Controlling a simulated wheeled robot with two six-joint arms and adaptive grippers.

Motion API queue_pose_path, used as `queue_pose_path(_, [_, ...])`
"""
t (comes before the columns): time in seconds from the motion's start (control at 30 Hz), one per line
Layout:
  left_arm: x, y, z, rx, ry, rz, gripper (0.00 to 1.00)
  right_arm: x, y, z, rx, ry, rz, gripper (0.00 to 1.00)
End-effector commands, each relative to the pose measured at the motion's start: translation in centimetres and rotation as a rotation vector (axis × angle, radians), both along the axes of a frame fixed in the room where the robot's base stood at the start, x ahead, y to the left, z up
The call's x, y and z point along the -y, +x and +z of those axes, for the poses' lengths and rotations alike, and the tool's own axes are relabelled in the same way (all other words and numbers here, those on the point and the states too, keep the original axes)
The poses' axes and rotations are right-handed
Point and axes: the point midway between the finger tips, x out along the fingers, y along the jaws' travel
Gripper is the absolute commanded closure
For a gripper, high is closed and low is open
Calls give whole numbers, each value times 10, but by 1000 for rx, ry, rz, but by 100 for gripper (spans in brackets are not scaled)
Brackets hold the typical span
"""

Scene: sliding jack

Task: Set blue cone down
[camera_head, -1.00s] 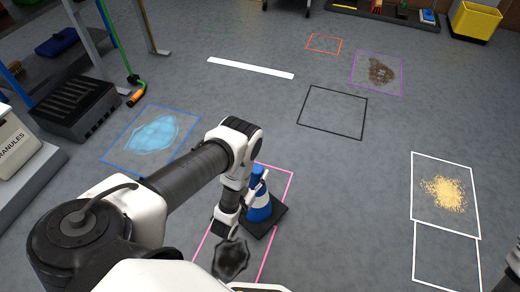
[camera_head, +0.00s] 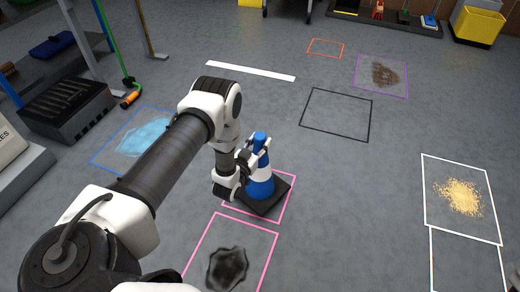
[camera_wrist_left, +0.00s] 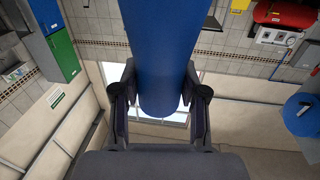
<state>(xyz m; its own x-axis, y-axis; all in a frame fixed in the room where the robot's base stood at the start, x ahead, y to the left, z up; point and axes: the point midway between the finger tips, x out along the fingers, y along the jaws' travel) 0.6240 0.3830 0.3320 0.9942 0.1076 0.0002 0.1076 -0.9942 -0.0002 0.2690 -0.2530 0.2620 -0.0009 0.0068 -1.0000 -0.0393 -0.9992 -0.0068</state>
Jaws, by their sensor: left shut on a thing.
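The blue cone (camera_head: 260,178) has a white band and a black square base. It is upright in the head view, with its base over the smaller pink outline (camera_head: 229,208) on the floor. I cannot tell whether the base touches the floor. My left gripper (camera_head: 252,158) is shut on the cone's upper part from the left side. In the left wrist view the blue cone (camera_wrist_left: 165,60) fills the middle between the fingers. My right gripper is not in view.
A larger pink outline (camera_head: 212,232) with a dark stain (camera_head: 228,268) lies just in front. A blue puddle (camera_head: 146,137) is left, behind my arm. A black outline (camera_head: 336,114) is empty. Yellow granules (camera_head: 458,197) lie right. The floor right of the cone is clear.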

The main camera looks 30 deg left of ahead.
Motion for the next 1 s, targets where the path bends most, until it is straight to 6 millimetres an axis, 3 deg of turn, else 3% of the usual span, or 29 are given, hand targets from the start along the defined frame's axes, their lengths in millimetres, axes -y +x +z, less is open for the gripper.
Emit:
queue_pose_path(0.2, [-11, 19, -5, 2, 0, 0, 100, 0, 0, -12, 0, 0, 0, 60])
queue_pose_path(0.4, [-11, 19, -38, 0, 0, 0, 100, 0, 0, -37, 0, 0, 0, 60])
queue_pose_path(0.77, [-11, 19, -40, 1, -1, 0, 100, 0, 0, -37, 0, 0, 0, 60])
queue_pose_path(0.8, [-11, 19, -41, -1, -1, 0, 50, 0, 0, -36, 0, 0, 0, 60])
queue_pose_path(0.83, [-11, 19, -40, -1, -1, 0, 40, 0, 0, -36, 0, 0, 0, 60])
queue_pose_path(0.87, [-11, 19, -40, -1, -1, 0, 32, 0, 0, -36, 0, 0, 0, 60])
queue_pose_path(1.0, [-11, 19, -40, -1, -1, 0, 32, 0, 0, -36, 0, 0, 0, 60])
